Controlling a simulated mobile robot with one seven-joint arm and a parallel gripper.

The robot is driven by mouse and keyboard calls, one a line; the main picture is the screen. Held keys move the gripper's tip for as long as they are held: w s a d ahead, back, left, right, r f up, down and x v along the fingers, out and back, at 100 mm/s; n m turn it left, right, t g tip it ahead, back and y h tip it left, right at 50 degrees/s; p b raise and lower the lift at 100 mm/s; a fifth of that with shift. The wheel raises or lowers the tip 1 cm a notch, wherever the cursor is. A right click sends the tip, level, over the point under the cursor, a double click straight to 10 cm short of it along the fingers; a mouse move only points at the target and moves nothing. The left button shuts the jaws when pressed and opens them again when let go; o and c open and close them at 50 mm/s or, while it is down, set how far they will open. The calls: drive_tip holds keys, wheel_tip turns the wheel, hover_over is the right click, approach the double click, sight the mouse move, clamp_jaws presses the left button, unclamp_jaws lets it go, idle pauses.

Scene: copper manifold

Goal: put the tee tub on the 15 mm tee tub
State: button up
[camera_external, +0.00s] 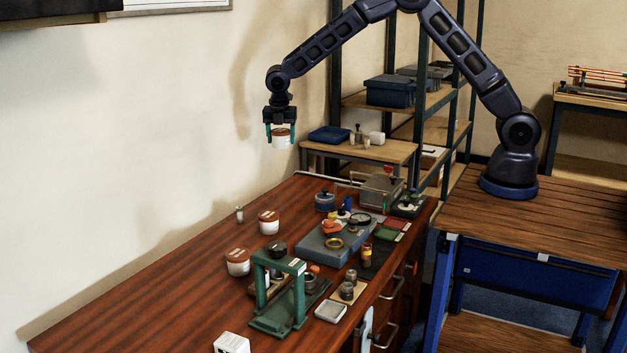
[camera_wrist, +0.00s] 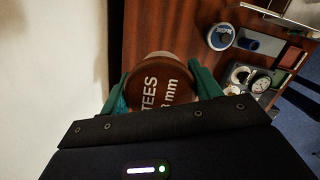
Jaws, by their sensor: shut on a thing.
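My gripper (camera_external: 281,130) is shut on a white tub with a brown lid (camera_external: 282,141). It holds the tub upright, high above the bench near the wall. In the wrist view the lid (camera_wrist: 160,82) reads "TEES" and a size ending in "mm", its digits partly hidden. Two similar white tubs with brown lids stand on the bench: one farther back (camera_external: 268,224) and one nearer (camera_external: 238,264). Their labels are too small to read, so I cannot tell which is the 15 mm tee tub.
A green frame (camera_external: 278,322) stands right of the nearer tub. A grey-blue tray (camera_external: 314,250) with fittings lies beyond it. A small whitish item (camera_external: 239,214) is near the back tub. The left part of the wooden bench (camera_external: 130,308) is clear.

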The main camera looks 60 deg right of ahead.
wheel_tip(320, 180, up, 4)
drive_tip(key=f, duration=0.1)
hover_over(269, 213)
drive_tip(key=f, duration=1.9)
drive_tip(key=shift+s+a+f, duration=0.1)
drive_tip(key=shift+a+f, duration=0.1)
drive_tip(key=shift+a, duration=0.1)
drive_tip(key=shift+f, duration=0.1)
drive_tip(key=o, duration=1.3)
drive_tip(key=r, duration=0.4)
drive_tip(key=a+r, duration=0.1)
drive_tip(key=r, duration=0.7)
drive_tip(key=shift+s+a, duration=0.3)
drive_tip(key=shift+s, duration=0.1)
drive_tip(key=shift+r, duration=0.1)
